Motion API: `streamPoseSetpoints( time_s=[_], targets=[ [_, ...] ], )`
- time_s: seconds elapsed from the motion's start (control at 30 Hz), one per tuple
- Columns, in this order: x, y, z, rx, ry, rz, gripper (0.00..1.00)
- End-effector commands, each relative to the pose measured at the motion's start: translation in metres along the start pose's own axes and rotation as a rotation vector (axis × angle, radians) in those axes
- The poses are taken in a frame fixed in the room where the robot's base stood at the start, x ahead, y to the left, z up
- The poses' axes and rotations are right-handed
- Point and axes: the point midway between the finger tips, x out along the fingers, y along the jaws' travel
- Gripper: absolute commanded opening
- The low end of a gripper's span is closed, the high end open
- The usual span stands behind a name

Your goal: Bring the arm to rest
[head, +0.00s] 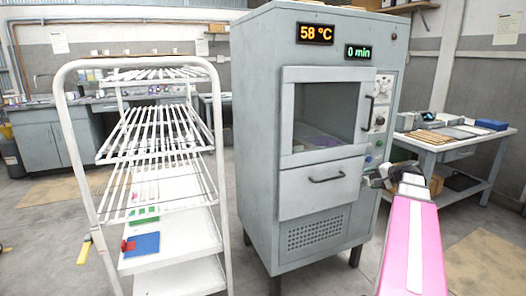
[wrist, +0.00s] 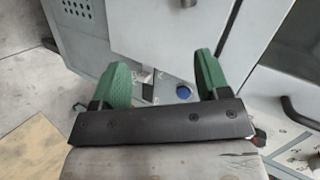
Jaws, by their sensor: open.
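My gripper (wrist: 162,64) shows in the wrist view with its two green fingers spread apart and nothing between them. In the head view my arm, a pink link with a white stripe, reaches up from the lower right. Its dark wrist end is in front of the right side of the grey cabinet (head: 262,150), and the fingers cannot be made out there. The cabinet's front and a blue button (wrist: 183,92) lie beyond the fingers in the wrist view. I cannot tell the exact gap to the cabinet.
The cabinet's displays read 58 °C and 0 min. Its window door (head: 322,115) and lower drawer (head: 322,188) look shut. A white rack (head: 160,135) stands left, with a blue item (head: 141,245) and a green item (head: 145,214) on shelves. A side table (head: 448,143) stands right.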

Motion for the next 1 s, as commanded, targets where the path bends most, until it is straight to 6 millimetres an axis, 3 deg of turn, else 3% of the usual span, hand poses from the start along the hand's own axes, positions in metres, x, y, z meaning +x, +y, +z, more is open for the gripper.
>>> streamPoseSetpoints(
  time_s=[0.03, 0.2, 0.4, 0.7, 0.8, 1.0],
  targets=[
    [0.021, 0.008, 0.029, -0.022, -0.042, 0.051, 0.69],
    [0.074, 0.038, 0.104, -0.11, -0.16, 0.227, 0.69],
    [0.114, 0.074, 0.191, -0.24, -0.293, 0.429, 0.69],
    [0.137, 0.124, 0.307, -0.486, -0.473, 0.719, 0.69],
    [0.137, 0.137, 0.335, -0.567, -0.519, 0.799, 0.69],
    [0.134, 0.151, 0.364, -0.673, -0.569, 0.896, 0.69]
  ],
)
